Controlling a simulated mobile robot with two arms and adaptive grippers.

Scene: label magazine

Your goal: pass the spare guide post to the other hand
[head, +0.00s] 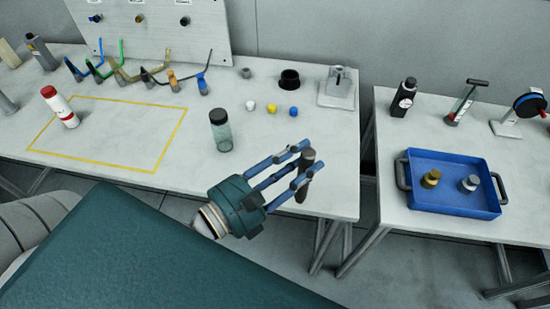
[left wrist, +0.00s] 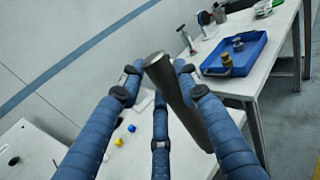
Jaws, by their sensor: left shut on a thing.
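The spare guide post (head: 307,156) is a dark grey cylinder. My left gripper (head: 300,166), with a teal body and blue fingers, is shut on it near the front right part of the left table in the head view. The post stands roughly upright there, with its top and lower end showing past the fingers. In the left wrist view the post (left wrist: 178,95) lies slanted between the blue fingers (left wrist: 160,90). My right gripper is in neither view.
A clear bottle with a dark cap (head: 220,132) stands left of the gripper. White, yellow and blue caps (head: 271,108) lie behind it. A blue tray (head: 452,201) sits on the right table, across a gap. A red-capped white bottle (head: 59,106) stands by the yellow outline.

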